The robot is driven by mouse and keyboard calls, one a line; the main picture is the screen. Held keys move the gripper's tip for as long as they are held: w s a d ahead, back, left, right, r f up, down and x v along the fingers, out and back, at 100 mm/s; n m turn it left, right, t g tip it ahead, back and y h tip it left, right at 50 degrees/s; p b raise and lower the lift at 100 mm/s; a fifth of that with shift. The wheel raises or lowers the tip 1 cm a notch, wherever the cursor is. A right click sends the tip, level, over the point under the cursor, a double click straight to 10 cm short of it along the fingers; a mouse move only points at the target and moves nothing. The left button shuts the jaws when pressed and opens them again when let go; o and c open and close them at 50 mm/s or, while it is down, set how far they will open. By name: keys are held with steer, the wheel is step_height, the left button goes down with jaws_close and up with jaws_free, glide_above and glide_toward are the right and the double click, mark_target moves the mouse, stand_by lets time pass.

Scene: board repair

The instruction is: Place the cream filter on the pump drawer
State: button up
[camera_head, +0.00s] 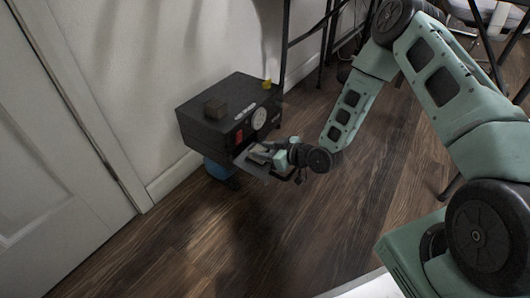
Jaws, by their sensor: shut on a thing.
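A black box-shaped unit (215,135) stands against the wall, with a round pale dial and a red patch on its front. A grey drawer or tray (248,167) sticks out low from its front; I take this for the pump drawer. My gripper (262,154) is at this drawer, over or against its right part. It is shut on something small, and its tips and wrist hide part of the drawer. I cannot clearly make out a cream filter; the pale shapes at the fingertips are too small to tell apart.
A white door (50,150) is at the left. Dark frame legs stand behind. The wooden floor (200,235) in front is clear.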

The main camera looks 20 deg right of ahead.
steer(key=shift+f, duration=0.15)
steer(key=o, duration=1)
steer(key=shift+c, duration=0.2)
